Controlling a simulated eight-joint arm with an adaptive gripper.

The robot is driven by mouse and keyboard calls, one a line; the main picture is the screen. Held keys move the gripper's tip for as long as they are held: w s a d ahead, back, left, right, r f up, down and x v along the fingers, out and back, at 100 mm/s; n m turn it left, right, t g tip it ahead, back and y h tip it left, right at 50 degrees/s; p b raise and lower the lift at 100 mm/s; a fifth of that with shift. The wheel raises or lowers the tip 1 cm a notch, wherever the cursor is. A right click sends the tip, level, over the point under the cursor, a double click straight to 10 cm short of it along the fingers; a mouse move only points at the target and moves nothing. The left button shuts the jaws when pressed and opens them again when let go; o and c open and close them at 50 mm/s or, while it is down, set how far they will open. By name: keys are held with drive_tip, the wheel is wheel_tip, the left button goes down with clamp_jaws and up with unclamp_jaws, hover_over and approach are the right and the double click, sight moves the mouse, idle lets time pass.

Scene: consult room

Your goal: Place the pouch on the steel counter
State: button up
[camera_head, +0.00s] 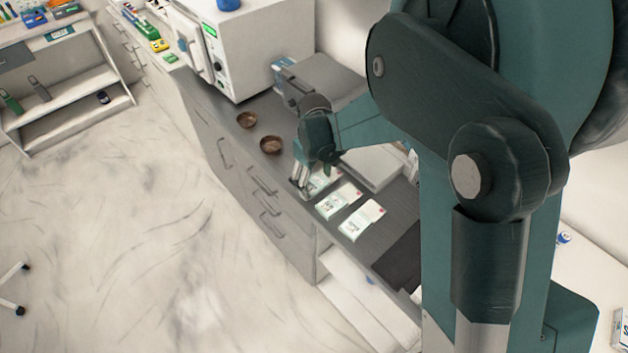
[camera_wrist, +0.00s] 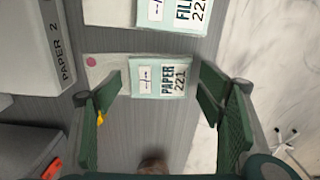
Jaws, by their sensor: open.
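Touch cannot be told. In the head view my gripper (camera_head: 299,183) is over the counter (camera_head: 232,142), at the pouch nearest the bowls (camera_head: 324,180), and partly hides it. Two similar pouches lie beside it in a row, a middle one (camera_head: 338,200) and a far one (camera_head: 361,220). Whether this grey counter is the steel one is unclear.
Two brown bowls (camera_head: 246,119) (camera_head: 271,145) stand on the counter beside my gripper. A white machine (camera_head: 250,50) stands at the counter's far end. A white box marked "PAPER 2" (camera_wrist: 38,45) is left of the pouch. A dark mat (camera_head: 400,262) lies past the pouches.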

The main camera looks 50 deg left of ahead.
sight(315, 184)
wheel_tip(315, 184, up, 12)
idle(0.6)
idle(0.6)
drive_tip(key=w+d+r+m+t+y, duration=0.1)
drive_tip(key=w+d+r+m, duration=0.3)
drive_tip(key=d, duration=0.8)
drive_tip(key=w+d+r+m+t, duration=0.1)
drive_tip(key=w+d+r, duration=0.55)
drive_tip(key=d, duration=0.45)
drive_tip(key=w+d+r+m+y, duration=0.1)
drive_tip(key=w+d+r+m, duration=0.3)
drive_tip(key=d, duration=0.8)
drive_tip(key=s+d+r+m+t, duration=0.1)
drive_tip(key=d+r+m, duration=0.1)
drive_tip(key=d, duration=0.7)
drive_tip(key=s+d+r+m+t, duration=0.1)
drive_tip(key=d+r+t, duration=0.15)
drive_tip(key=d, duration=0.65)
drive_tip(key=s+d+f+m+t+h, duration=0.1)
drive_tip(key=s+d+m, duration=0.2)
drive_tip(key=d, duration=0.6)
drive_tip(key=s+d+f+m+h, duration=0.1)
drive_tip(key=s+d+m, duration=0.2)
drive_tip(key=s+d, duration=0.3)
drive_tip(key=d, duration=0.3)
drive_tip(key=shift+s+d+m+t, duration=0.3)
drive_tip(key=shift+s+d+t, duration=0.05)
drive_tip(key=shift+s, duration=0.05)
